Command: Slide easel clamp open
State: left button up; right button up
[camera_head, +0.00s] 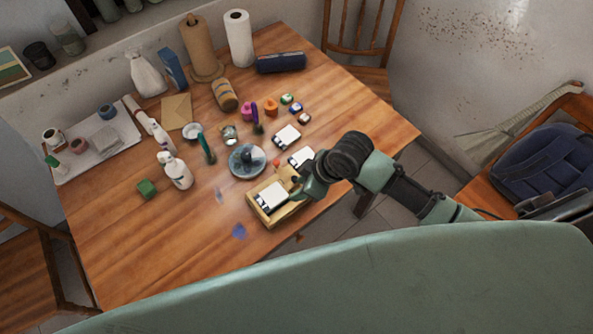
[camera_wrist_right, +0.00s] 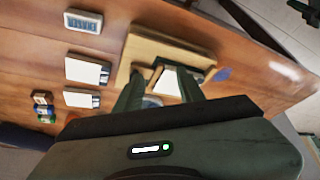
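My right gripper (camera_head: 299,184) is at the easel's right side. In the right wrist view its two fingers (camera_wrist_right: 160,80) stand apart over the easel. A slim wooden piece, perhaps the clamp (camera_wrist_right: 154,76), shows between them; I cannot tell whether they touch it. My left gripper is not in view.
A round blue-grey palette (camera_head: 247,174) lies just behind the easel. A spray bottle (camera_head: 177,171) and a green block (camera_head: 146,188) stand to the left. The table's front left is mostly clear. Chairs stand around the table.

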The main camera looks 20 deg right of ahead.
aim_at(296, 177)
jog(key=w+d+r+n+g+p, duration=0.1)
jog(key=w+d+r+n, duration=0.2)
jog(key=w+d+r, duration=0.1)
jog(key=x, duration=0.2)
jog(key=p+x, duration=0.1)
jog(key=x, duration=0.4)
jog(key=shift+s+a+f, duration=0.15)
jog(key=shift+s+a, duration=0.05)
jog(key=shift+a, duration=0.25)
grip_shut()
jog(key=shift+d, duration=0.1)
dwell(0.9)
